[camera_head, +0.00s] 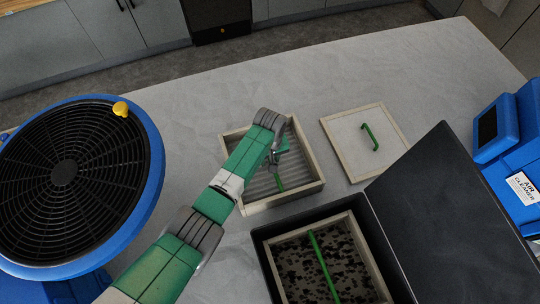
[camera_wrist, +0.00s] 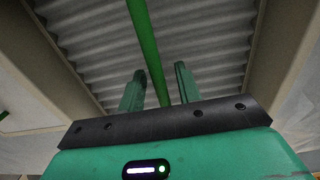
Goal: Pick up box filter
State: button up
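A box filter (camera_head: 311,187) with a pale wooden frame, a grey corrugated inside and a green bar handle (camera_head: 281,184) lies on the table in the middle of the head view. My gripper (camera_head: 279,157) is over it, partly hidden by my arm. In the wrist view, the corrugated filter (camera_wrist: 90,45) fills the background. The green handle (camera_wrist: 146,45) runs between the two fingers of my open gripper (camera_wrist: 158,85), with a gap on each side. Another framed filter (camera_head: 290,262), dark and speckled with a green handle, sits inside a black box (camera_head: 262,235).
A pale square panel with a green handle (camera_head: 345,130) lies right of the filter. The black box's open lid (camera_head: 450,220) stands at the lower right. A blue air cleaner (camera_head: 512,180) is at the right edge, and a blue round fan (camera_head: 150,150) at the left. The table (camera_head: 400,75) is clear behind.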

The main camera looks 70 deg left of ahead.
grip_shut()
jog(key=shift+r, duration=0.1)
dwell(1.3)
